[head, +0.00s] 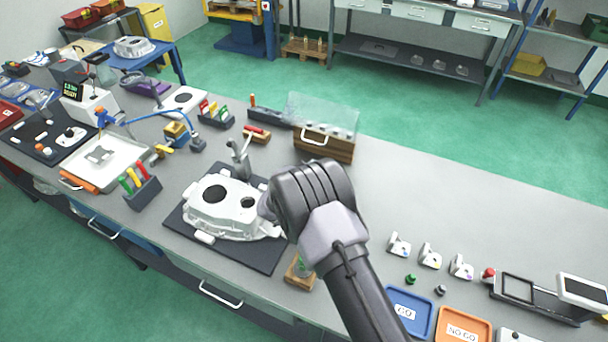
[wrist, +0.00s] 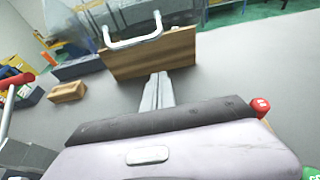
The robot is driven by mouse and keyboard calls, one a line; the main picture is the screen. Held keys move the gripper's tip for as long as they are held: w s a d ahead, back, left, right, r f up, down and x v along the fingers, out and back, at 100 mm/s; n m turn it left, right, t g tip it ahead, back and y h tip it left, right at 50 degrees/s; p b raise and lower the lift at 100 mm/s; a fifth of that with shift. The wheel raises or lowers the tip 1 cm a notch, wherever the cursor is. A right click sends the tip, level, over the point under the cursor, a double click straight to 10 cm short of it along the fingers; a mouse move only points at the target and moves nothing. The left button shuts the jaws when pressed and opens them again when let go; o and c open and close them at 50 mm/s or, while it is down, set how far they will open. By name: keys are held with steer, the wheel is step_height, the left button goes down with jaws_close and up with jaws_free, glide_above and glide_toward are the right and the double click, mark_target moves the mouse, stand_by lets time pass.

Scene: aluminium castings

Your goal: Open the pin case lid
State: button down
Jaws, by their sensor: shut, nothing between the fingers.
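The pin case (head: 323,149) is a wooden box at the far edge of the bench, with a clear lid (head: 322,110) and a white bar handle (head: 314,138) at its front. In the wrist view the case's wooden front (wrist: 155,56) and white handle (wrist: 136,41) are close ahead. My gripper (wrist: 158,78) is shut and empty, its fingertips pointing at the lower wooden front, below and right of the handle. They look apart from the handle. In the head view my wrist hides the fingers.
A white casting (head: 225,205) on a dark mat stands left of my arm, with a grey upright clamp (head: 240,158) behind it. A small wooden block with a red item (head: 256,134) sits left of the case. The bench right of the case is clear.

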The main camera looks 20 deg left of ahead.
mark_target(318, 145)
steer(key=shift+w+r, duration=0.55)
steer(key=shift+r, duration=0.3)
steer(key=shift+w+r, duration=0.55)
steer(key=shift+r, duration=0.3)
steer(key=shift+r, duration=0.1)
steer(key=shift+w+r+g+p, duration=0.2)
steer(key=shift+r+g+p, duration=0.1)
steer(key=shift+r, duration=0.2)
steer(key=shift+w+r+g+p, duration=0.2)
steer(key=shift+r+g+p, duration=0.1)
steer(key=shift+r, duration=0.2)
steer(key=shift+w+d+r+b, duration=0.15)
steer(key=shift+w+r+b, duration=0.1)
steer(key=shift+r+b, duration=0.3)
